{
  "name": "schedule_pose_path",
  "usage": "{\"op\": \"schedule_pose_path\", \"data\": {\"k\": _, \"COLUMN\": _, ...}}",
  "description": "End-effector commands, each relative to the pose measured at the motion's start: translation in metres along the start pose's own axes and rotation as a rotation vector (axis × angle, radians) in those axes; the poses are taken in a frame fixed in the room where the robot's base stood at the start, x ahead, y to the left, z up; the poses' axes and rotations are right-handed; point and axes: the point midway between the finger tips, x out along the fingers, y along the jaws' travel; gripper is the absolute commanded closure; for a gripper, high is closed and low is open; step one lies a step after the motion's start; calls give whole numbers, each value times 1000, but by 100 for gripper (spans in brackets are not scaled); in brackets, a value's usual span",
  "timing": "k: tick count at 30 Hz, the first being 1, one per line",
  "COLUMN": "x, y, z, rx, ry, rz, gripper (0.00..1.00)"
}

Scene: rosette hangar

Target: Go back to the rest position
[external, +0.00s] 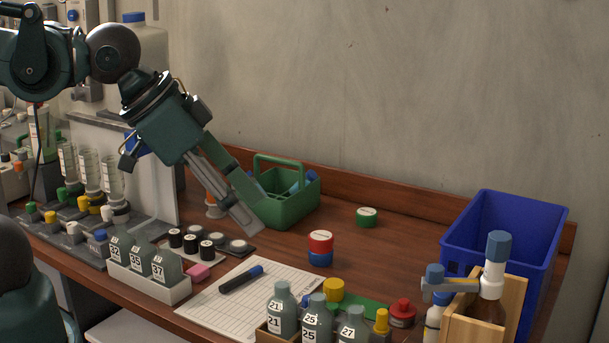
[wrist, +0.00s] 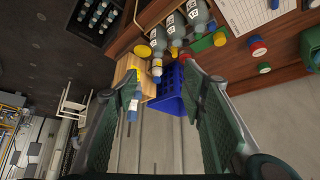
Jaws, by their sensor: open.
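My gripper (external: 250,215) hangs from my arm at the upper left, fingers pointing down and right. In the external view it overlaps the left side of the green caddy (external: 290,207); I cannot tell whether they touch. In the wrist view my gripper (wrist: 160,85) has its two fingers wide apart, with nothing held between them. Beyond the gap, the blue bin (wrist: 171,98) and the wooden box (wrist: 128,68) show.
Numbered bottles (external: 318,318) stand at the front, near a paper sheet with a marker (external: 240,279). Stacked red and blue lids (external: 320,247) and a green lid (external: 367,217) sit mid-bench. A blue bin (external: 505,225) is at right. Several vials (external: 88,170) stand left.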

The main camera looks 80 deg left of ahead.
Motion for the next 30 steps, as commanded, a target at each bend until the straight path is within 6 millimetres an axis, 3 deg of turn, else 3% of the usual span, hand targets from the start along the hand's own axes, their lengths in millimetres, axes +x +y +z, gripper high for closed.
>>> {"op": "schedule_pose_path", "data": {"k": 3, "x": 17, "y": 0, "z": 12, "rx": 0, "ry": 0, "rz": 0, "gripper": 59}}
{"op": "schedule_pose_path", "data": {"k": 9, "x": 26, "y": 0, "z": 19, "rx": 0, "ry": 0, "rz": 0, "gripper": 59}}
{"op": "schedule_pose_path", "data": {"k": 30, "x": 26, "y": 0, "z": 18, "rx": 0, "ry": 0, "rz": 0, "gripper": 59}}
